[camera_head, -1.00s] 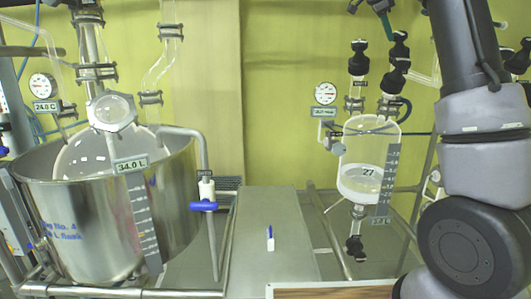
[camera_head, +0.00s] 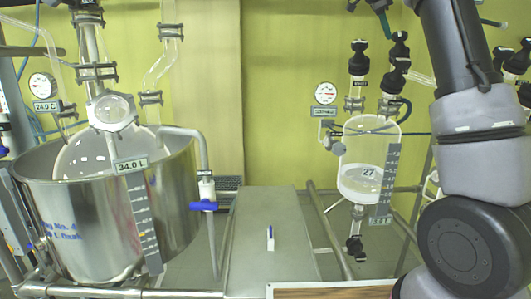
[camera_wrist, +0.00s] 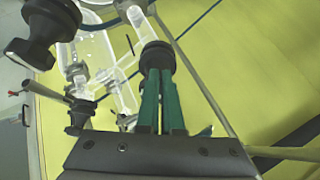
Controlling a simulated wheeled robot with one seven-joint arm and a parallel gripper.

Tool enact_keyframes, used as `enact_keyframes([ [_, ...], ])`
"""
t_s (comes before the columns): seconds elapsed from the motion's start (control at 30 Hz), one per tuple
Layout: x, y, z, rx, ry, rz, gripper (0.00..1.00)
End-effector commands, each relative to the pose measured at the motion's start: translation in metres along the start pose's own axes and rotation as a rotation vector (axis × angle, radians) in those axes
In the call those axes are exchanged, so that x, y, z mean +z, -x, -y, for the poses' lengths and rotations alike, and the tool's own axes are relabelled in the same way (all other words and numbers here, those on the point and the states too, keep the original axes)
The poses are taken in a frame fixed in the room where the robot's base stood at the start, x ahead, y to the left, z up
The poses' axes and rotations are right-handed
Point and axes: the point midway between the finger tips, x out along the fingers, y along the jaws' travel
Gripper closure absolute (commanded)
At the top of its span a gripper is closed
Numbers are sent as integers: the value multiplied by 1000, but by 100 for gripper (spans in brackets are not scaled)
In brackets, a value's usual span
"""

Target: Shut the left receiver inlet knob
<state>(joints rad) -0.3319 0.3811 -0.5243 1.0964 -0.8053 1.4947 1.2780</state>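The glass receiver (camera_head: 355,150) marked 27 hangs at centre right in the head view, with pale liquid in it. Two stacked black fittings with knobs rise above it, a left one (camera_head: 359,62) and a right one (camera_head: 398,50). I cannot tell which is the inlet knob. In the wrist view, my gripper (camera_wrist: 161,75) has two green fingers side by side, with a narrow gap. Their tips are at a black knob (camera_wrist: 157,55); whether they touch or clasp it cannot be told. Another black knob (camera_wrist: 37,42) is at upper left.
A large steel vessel (camera_head: 75,225) stands at left, with a blue-handled valve (camera_head: 203,206) beside it. A gauge (camera_head: 325,93) is left of the receiver. More black fittings (camera_head: 520,60) are at the right edge. A grey bench (camera_head: 270,210) runs between.

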Motion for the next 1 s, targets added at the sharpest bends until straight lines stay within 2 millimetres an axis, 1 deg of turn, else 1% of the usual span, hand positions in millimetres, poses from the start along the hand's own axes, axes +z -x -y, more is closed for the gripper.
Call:
enact_keyframes([
  [0.4, -5, -1, 11, -1, -2, -5, 100],
  [1.0, -7, -1, 12, 0, -3, -7, 100],
])
